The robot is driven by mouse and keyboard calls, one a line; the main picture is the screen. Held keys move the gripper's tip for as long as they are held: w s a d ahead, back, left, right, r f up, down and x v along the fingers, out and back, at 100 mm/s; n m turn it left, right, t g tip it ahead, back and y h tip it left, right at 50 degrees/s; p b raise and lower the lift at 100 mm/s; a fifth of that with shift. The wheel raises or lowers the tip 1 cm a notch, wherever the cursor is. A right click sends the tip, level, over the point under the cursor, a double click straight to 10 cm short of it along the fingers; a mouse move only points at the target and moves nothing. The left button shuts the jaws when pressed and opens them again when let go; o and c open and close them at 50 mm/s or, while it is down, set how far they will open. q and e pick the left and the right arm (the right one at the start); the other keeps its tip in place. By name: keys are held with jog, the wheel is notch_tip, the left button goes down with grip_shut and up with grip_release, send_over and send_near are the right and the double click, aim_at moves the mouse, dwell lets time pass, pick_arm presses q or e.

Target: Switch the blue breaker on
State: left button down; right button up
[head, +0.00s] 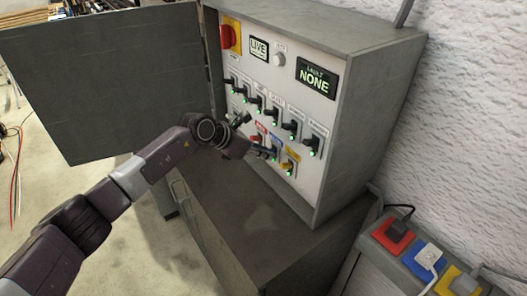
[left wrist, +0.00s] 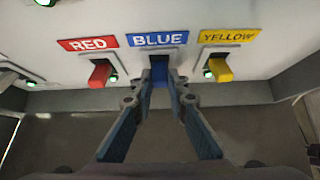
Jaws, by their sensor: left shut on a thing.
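The blue breaker lever (left wrist: 160,73) sits under the BLUE label (left wrist: 158,39) in the left wrist view, between the red breaker (left wrist: 100,73) and the yellow breaker (left wrist: 220,70). My left gripper (left wrist: 161,88) is shut on the blue lever, one finger on each side. Green lights show beside the red and yellow levers; any light by the blue one is hidden by the fingers. In the head view my left gripper (head: 262,149) reaches the lower row of the panel (head: 325,99) and covers part of it. My right gripper is not in view.
The grey cabinet door (head: 105,80) stands open at the left. Several black breakers fill the rows above. The screens read LIVE (head: 259,47) and NONE (head: 316,78). A ledge (head: 265,215) lies below the panel. Red, blue and yellow sockets (head: 392,236) with plugs are at lower right.

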pick_arm(q)
jog(key=shift+w+d+r+g+y, duration=0.15)
jog(key=shift+r+g+y, duration=0.25)
jog(key=shift+y, duration=0.2)
jog(key=c, duration=1.9)
grip_release()
jog(key=v, duration=1.2)
